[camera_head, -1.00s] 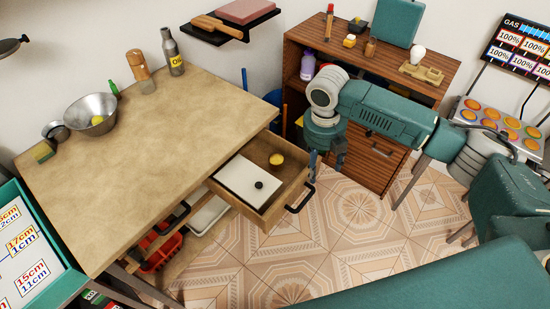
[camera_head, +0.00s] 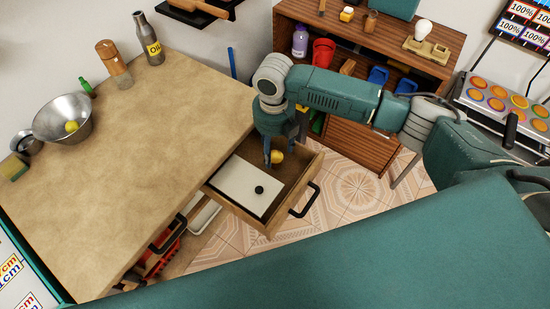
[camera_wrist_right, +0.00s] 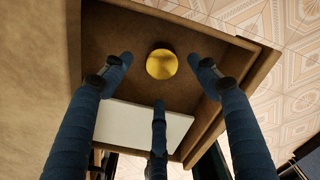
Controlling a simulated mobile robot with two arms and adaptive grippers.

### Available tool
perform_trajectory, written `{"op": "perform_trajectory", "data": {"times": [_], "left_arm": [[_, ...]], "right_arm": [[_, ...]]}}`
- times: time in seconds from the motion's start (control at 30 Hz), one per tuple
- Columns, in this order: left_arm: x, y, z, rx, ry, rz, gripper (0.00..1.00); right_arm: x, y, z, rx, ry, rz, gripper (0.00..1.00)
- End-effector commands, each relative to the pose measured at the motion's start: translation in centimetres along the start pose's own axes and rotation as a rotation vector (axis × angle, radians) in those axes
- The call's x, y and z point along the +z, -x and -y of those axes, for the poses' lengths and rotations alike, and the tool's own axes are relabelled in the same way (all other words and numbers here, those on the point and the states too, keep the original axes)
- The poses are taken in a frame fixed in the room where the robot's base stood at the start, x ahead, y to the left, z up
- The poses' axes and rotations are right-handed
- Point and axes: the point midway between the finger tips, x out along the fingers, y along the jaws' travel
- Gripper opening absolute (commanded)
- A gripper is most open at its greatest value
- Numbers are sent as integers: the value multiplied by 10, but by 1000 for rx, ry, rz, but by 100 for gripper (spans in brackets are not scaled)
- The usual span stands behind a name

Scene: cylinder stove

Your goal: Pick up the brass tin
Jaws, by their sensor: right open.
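The brass tin (camera_head: 277,157) is a small round yellow thing in the open drawer (camera_head: 268,225), near its far corner. In the right wrist view the tin (camera_wrist_right: 162,64) shows from above as a gold disc on the drawer floor, beyond the middle fingertip. My right gripper (camera_head: 275,157) reaches down over the drawer. In the wrist view its fingers (camera_wrist_right: 160,78) are spread wide, two at the sides and one below, with nothing between them touching the tin. My left gripper is not in view.
A white board with a black knob (camera_head: 245,186) lies in the drawer beside the tin. The drawer walls and front handle (camera_head: 305,200) stand close around. The worktop (camera_head: 140,150) is left of my arm, a wooden cabinet (camera_head: 360,145) behind it.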

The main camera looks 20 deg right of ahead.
Motion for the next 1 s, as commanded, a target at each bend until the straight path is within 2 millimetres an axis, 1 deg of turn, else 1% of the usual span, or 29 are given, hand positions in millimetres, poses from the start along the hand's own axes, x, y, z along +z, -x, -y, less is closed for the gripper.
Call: {"op": "perform_trajectory", "data": {"times": [0.07,0.17,0.23,0.33,0.47,0.63,0.67,0.7,0.77,0.8,0.87,0.9,1.0], "left_arm": [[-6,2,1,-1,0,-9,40],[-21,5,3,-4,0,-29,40],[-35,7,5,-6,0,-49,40],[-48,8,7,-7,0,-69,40],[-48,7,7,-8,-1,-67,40],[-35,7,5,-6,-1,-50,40],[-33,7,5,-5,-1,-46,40],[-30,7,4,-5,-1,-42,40],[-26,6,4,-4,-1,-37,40],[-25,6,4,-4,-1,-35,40],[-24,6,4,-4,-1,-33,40],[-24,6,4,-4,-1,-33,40],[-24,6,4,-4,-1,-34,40]], "right_arm": [[-1,-8,2,-2,-1,-3,60],[-1,-23,3,-2,-2,-5,60],[0,-34,4,-3,-1,-4,60],[0,-46,4,-2,-1,-3,60],[0,-52,4,-1,0,-1,60],[0,-52,4,-1,0,-1,60],[0,-52,4,-1,0,-1,56],[0,-52,4,-1,0,-1,48],[0,-52,4,-1,0,-1,36],[0,-51,4,-1,0,-1,28],[1,-51,4,-1,0,-1,16],[0,-51,4,-1,0,-1,12],[1,-51,4,-1,0,-1,12]]}}
